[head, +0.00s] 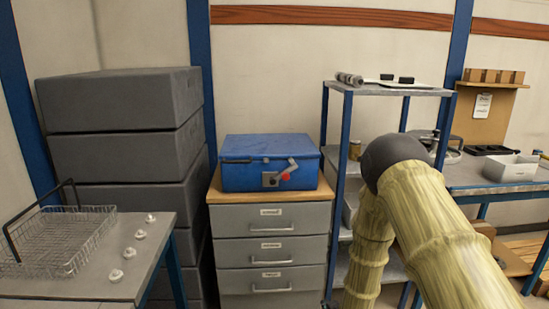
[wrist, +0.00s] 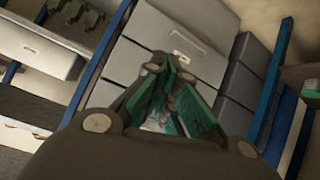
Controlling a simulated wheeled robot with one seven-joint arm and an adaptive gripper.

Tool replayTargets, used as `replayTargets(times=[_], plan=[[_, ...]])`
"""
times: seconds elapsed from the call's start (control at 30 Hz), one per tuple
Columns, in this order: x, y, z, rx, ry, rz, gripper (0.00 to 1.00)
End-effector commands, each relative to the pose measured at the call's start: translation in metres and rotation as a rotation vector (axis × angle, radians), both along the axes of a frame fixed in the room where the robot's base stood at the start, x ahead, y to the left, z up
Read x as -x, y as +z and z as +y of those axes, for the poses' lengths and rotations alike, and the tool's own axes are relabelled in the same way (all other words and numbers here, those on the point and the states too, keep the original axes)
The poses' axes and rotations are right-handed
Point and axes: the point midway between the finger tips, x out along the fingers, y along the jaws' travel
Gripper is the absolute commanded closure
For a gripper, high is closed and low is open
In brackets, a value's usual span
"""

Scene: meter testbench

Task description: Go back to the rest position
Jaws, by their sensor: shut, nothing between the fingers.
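My gripper (wrist: 172,68) shows in the wrist view with its green-padded fingers close together and nothing held between them. Behind it, tilted in the picture, are pale grey drawer fronts with a handle. In the head view my arm rises from the lower right and bends at a dark elbow joint in front of the shelf. My gripper itself is outside the head view.
A blue metal box (head: 270,162) with a red-tipped lever sits on the drawer cabinet (head: 273,250). Grey crates (head: 120,155) are stacked to its left. A wire basket (head: 55,243) stands on a table at the lower left. A blue-framed shelf (head: 340,160) is close to my arm.

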Motion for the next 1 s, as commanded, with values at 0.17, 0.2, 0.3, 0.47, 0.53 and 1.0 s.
replayTargets(times=[0.17, 0.2, 0.3, 0.47, 0.53, 1.0], plan=[[0.095, -0.045, -0.015, -0.027, -0.060, 0.206, 1.00], [0.116, -0.053, -0.018, -0.034, -0.076, 0.251, 1.00], [0.171, -0.070, -0.026, -0.046, -0.115, 0.362, 1.00], [0.262, -0.086, -0.035, -0.061, -0.179, 0.542, 1.00], [0.302, -0.088, -0.039, -0.067, -0.210, 0.617, 1.00], [0.470, -0.071, -0.049, -0.075, -0.349, 0.944, 1.00]])
